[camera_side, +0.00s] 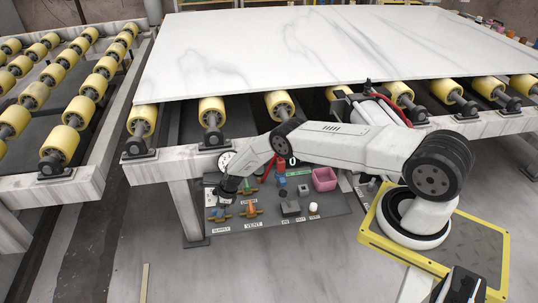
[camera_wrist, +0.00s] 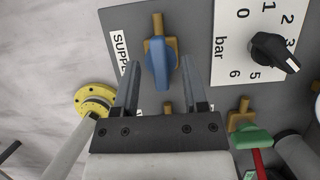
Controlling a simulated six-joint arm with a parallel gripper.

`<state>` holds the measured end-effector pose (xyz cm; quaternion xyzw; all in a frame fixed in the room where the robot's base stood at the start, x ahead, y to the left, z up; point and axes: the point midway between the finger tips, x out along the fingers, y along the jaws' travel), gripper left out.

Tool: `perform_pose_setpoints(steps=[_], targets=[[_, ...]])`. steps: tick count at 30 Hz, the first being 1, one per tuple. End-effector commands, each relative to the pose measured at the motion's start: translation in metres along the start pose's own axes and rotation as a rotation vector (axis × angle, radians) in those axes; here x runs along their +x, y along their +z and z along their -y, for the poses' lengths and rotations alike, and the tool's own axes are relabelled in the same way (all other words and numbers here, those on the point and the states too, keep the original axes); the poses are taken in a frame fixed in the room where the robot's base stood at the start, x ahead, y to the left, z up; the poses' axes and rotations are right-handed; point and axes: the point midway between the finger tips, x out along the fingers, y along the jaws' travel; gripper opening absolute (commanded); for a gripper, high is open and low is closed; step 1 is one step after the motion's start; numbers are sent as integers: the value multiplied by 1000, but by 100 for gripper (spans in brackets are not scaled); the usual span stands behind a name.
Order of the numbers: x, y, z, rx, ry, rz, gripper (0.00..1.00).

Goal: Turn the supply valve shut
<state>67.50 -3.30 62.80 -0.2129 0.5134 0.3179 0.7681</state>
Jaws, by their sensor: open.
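The supply valve's blue handle (camera_wrist: 160,66) sits on a brass body on the grey panel, beside a partly covered label (camera_wrist: 120,48) reading "SUPP". The handle points up and down in the wrist view, in line with the brass stub (camera_wrist: 158,22). My gripper (camera_wrist: 160,61) is open, with one finger on each side of the handle; gaps show on both sides. I cannot tell how deep the fingertips reach. In the side view, my gripper (camera_side: 229,190) is low over the panel's left end, and the blue handle (camera_side: 222,204) is partly hidden.
A white bar scale with a black knob (camera_wrist: 273,50) lies right of the supply valve. A green-handled valve (camera_wrist: 250,138) and a yellow flange (camera_wrist: 94,99) are nearby. An orange valve (camera_side: 250,209) stands at the VENT label.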

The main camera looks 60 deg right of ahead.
Motion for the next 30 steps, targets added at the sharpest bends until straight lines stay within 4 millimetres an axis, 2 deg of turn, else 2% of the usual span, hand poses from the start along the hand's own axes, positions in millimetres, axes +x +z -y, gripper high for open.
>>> perform_pose_setpoints(steps=[16,17,21,22,30], targets=[[6,0,-1,0,0,-1,56],[6,0,-1,0,0,-1,53],[6,0,0,0,0,-1,8],[6,0,0,0,0,-1,0],[6,0,0,-9,4,0,0]])
